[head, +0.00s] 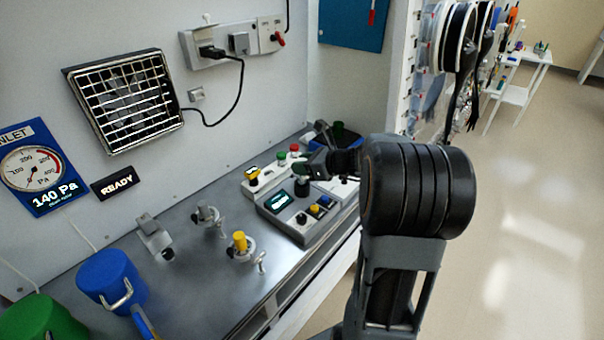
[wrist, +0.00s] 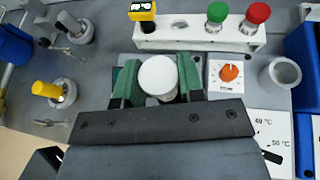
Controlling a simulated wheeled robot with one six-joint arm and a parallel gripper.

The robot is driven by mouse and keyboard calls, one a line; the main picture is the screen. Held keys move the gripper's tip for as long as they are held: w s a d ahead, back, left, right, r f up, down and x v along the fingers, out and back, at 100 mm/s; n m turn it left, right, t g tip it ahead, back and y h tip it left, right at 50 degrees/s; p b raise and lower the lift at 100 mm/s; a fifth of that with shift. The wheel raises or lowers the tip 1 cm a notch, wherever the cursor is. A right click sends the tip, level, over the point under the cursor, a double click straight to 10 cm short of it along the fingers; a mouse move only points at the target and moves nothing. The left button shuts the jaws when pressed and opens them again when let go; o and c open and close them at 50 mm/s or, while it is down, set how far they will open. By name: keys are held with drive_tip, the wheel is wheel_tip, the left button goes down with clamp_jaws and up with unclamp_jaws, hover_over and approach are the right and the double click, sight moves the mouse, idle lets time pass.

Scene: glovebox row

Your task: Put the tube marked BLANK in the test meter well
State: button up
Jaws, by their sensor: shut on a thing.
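My gripper (wrist: 158,82) is shut on a white-capped tube (wrist: 157,75), held between its green fingers. No marking shows on the cap, and its body is hidden. In the head view my gripper (head: 302,186) is at the back edge of the test meter (head: 275,207), a grey box with a lit screen and buttons. In the wrist view a white rack (wrist: 205,42) holds yellow, green and red-capped tubes and has an empty hole between yellow and green.
A grey cup (wrist: 280,74) and an orange dial (wrist: 228,72) are right of the gripper in the wrist view. Yellow (head: 240,241) and grey (head: 207,213) knobbed fittings stand left of the meter. A blue container (head: 110,280) is at the bench's front left.

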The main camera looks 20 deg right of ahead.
drive_tip(key=shift+w+d+f, duration=0.1)
drive_tip(key=shift+w+f, duration=0.15)
drive_tip(key=shift+f, duration=0.2)
drive_tip(key=shift+w+f, duration=0.1)
drive_tip(key=shift+f, duration=1.45)
drive_tip(key=shift+f, duration=0.1)
drive_tip(key=shift+f, duration=0.15)
drive_tip(key=o, duration=0.9)
